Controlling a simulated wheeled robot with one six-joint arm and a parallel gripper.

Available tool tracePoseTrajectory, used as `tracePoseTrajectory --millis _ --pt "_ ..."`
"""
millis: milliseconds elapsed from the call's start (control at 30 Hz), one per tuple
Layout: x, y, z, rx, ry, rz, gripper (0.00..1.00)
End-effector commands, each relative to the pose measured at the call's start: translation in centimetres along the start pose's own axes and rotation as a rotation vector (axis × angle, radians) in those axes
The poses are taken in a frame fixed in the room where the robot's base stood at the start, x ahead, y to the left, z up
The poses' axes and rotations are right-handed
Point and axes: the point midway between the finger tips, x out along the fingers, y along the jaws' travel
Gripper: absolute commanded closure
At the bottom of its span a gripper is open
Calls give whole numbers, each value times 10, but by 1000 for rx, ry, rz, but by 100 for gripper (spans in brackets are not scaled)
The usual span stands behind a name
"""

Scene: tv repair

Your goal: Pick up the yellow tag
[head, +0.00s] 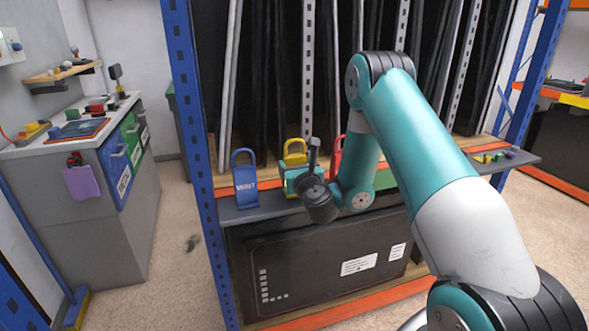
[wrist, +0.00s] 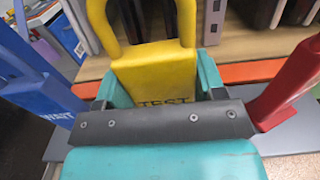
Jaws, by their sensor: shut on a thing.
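The yellow tag (wrist: 155,69) has a loop handle and the word TEST on it. In the wrist view it stands upright between the two teal fingers of my gripper (wrist: 155,92), which is shut on it. In the head view the yellow tag (head: 294,157) shows above my gripper (head: 292,180), at the grey shelf. I cannot tell whether the tag touches the shelf.
A blue tag (head: 245,180) marked WAIT stands left of the yellow one, and a red tag (head: 338,150) stands to its right. The grey shelf (head: 245,213) runs along the blue-posted rack. A grey cabinet (head: 90,190) stands at the left.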

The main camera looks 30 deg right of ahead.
Motion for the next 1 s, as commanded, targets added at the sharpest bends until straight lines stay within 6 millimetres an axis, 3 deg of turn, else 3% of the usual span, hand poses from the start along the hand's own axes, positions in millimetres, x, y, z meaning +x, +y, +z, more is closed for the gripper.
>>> tracePoseTrajectory --millis 167,700,1000 --pt "0 0 30 1 0 0 60" --pt "0 0 155 0 0 0 60" --pt "0 0 187 -1 1 0 60"
